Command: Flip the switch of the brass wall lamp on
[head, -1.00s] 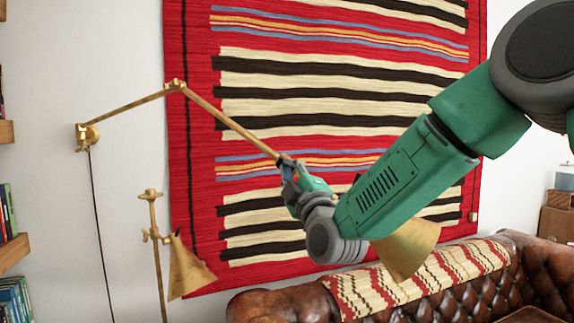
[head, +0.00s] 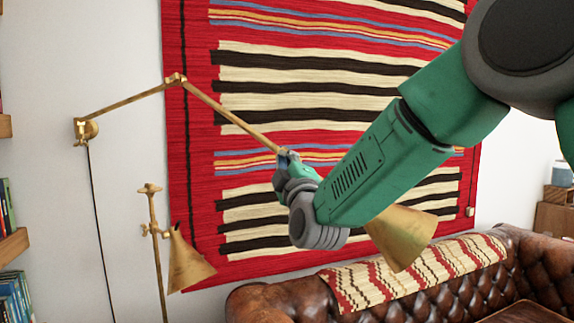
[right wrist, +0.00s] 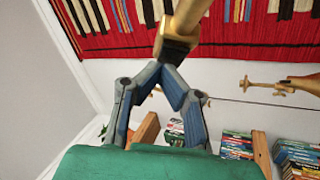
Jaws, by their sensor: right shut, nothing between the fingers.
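The brass wall lamp (head: 85,129) is fixed to the wall at the left of the head view. Its jointed arm reaches right, and its cone shade (head: 402,237) hangs beyond my forearm. My right gripper (head: 284,158) is at the far end of the lamp's upper arm, its fingers small and partly hidden. In the right wrist view, the fingers of my right gripper (right wrist: 172,66) meet in a point, shut and empty, at a dark collar on the lamp's brass part (right wrist: 186,22). I cannot tell whether they touch it. The switch cannot be made out. My left gripper is out of view.
A brass floor lamp (head: 185,265) stands at the lower left. A striped rug (head: 300,70) hangs on the wall behind. A brown leather sofa (head: 262,304) with a patterned throw (head: 420,275) is below right. Bookshelves (head: 12,246) stand at the left edge.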

